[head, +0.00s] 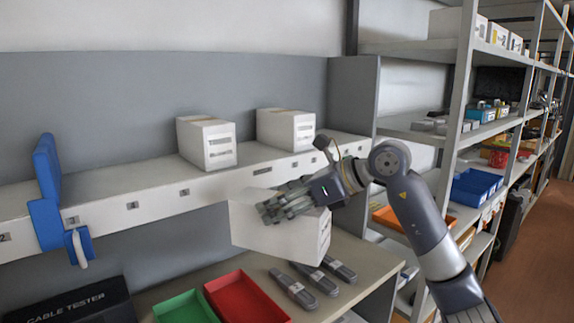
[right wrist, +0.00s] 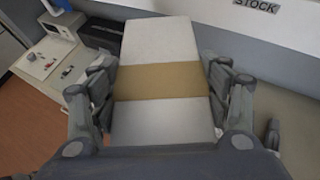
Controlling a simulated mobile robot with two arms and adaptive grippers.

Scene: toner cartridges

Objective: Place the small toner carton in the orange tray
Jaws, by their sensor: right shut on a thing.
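My right gripper (head: 290,200) is shut on a white carton (head: 278,232) and holds it, tilted, in the air in front of the shelf edge and above the table. In the right wrist view the carton (right wrist: 160,42) shows a tan tape band, with a finger on either side. Two other white cartons stand on the grey wall shelf, one at the left (head: 206,143) and one at the right (head: 285,129). An orange tray (head: 388,217) sits on the rack at the right, partly hidden behind my right arm. My left gripper is not in view.
A green tray (head: 185,308) and a red tray (head: 247,298) lie on the table, with several dark grey tools (head: 316,277) beside them. A black cable tester box (head: 75,303) is at the front left. Blue bins (head: 474,187) stand on the rack.

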